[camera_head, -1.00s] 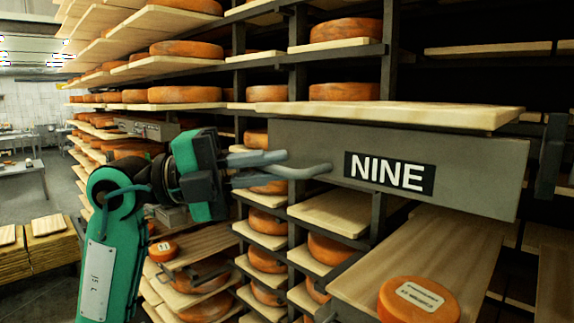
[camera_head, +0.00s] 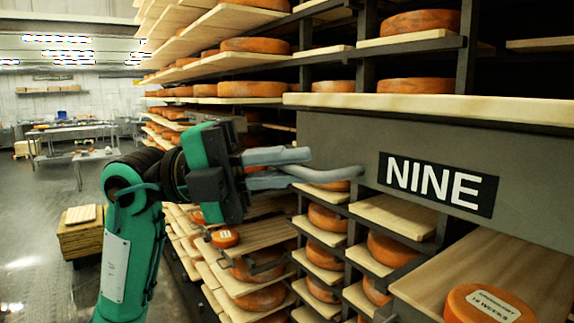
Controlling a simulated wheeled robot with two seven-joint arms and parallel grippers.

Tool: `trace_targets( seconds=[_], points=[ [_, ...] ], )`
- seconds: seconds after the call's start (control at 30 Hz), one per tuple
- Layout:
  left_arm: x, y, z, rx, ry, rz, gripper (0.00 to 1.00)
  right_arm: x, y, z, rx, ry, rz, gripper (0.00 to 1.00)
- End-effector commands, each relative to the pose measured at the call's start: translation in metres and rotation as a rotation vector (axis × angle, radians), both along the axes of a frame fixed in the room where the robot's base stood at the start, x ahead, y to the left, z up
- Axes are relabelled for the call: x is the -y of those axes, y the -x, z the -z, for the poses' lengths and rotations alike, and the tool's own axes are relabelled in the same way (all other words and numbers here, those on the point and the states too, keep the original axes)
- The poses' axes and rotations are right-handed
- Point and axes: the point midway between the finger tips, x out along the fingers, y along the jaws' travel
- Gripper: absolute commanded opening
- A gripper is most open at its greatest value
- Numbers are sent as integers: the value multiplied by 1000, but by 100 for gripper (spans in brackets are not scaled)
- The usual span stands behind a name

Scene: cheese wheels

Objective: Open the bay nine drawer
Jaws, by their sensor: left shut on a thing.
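The bay nine drawer (camera_head: 535,190) has a wide grey front with a black and white NINE label (camera_head: 438,184). Its curved grey handle (camera_head: 338,173) sticks out at the left part of the front. My left gripper (camera_head: 300,167) comes in from the left and is shut on this handle. One finger lies above the bar and one below, and the fingers partly hide its near end. I cannot tell how far the drawer stands out from the rack. My right gripper is not in view.
A pale board (camera_head: 430,106) lies just above the drawer front. Below it, a labelled orange cheese wheel (camera_head: 487,304) sits on a wooden board (camera_head: 500,262). Racks of cheese wheels fill the middle. Open floor (camera_head: 32,235) and a stack of boards (camera_head: 82,235) are at left.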

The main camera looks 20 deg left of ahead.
Motion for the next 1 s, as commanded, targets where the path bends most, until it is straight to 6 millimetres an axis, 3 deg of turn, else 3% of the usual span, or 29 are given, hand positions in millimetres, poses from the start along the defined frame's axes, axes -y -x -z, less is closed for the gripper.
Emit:
trace_targets(
  seconds=[0.03,0.13,0.63,0.77,1.0],
  points=[
    [1,0,2,-2,-4,0,13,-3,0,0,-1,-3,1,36],
    [0,0,1,-1,-3,0,32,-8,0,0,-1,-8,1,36],
    [-6,0,3,-1,0,-2,32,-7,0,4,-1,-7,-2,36],
    [-24,3,8,-1,0,-6,32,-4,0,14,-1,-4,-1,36],
    [-78,13,17,-2,-1,-7,32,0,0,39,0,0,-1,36]
  ],
)
